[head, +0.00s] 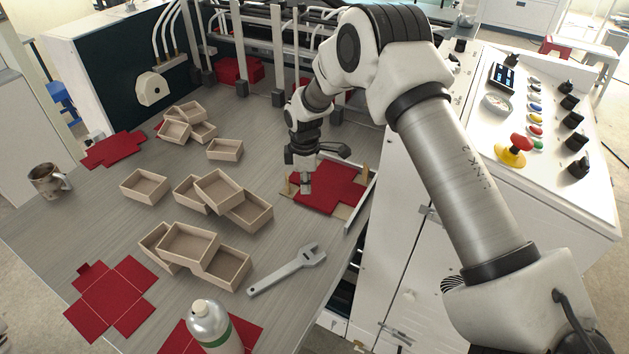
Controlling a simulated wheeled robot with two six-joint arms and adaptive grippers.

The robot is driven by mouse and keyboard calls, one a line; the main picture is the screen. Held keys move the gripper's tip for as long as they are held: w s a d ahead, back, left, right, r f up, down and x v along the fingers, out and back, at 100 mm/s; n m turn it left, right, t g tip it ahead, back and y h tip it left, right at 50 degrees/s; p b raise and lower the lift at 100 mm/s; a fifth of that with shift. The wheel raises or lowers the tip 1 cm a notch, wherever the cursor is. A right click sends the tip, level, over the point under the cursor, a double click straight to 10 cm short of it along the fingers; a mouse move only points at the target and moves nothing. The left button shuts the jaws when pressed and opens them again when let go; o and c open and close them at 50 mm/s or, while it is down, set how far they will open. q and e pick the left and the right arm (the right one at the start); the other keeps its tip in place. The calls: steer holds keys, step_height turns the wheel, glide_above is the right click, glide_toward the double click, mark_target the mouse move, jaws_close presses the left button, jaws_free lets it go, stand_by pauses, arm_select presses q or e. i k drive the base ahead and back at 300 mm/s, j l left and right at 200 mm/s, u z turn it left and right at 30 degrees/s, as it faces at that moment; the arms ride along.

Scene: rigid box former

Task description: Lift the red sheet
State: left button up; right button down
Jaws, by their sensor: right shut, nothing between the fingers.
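A red sheet (335,193), cut in a cross shape, lies at the right side of the table between low wooden guides and a pale metal rail. My right gripper (306,189) points down at the left part of this sheet. It is shut with nothing in it, and its tips are at or just above the sheet; I cannot tell whether they touch. The gripper hides a little of the sheet. Other red sheets lie flat at the back left (115,149), front left (111,298) and front edge (238,335). My left gripper is not in view.
Several open wooden trays (187,242) fill the middle of the table. A wrench (288,269), a bottle (213,328) and a metal mug (48,180) stand or lie around them. A control panel (545,130) is at the right, and machine posts (278,50) rise behind.

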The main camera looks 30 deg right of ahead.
mark_target(109, 297)
steer(key=k+j, duration=0.7)
steer(key=k, duration=0.2)
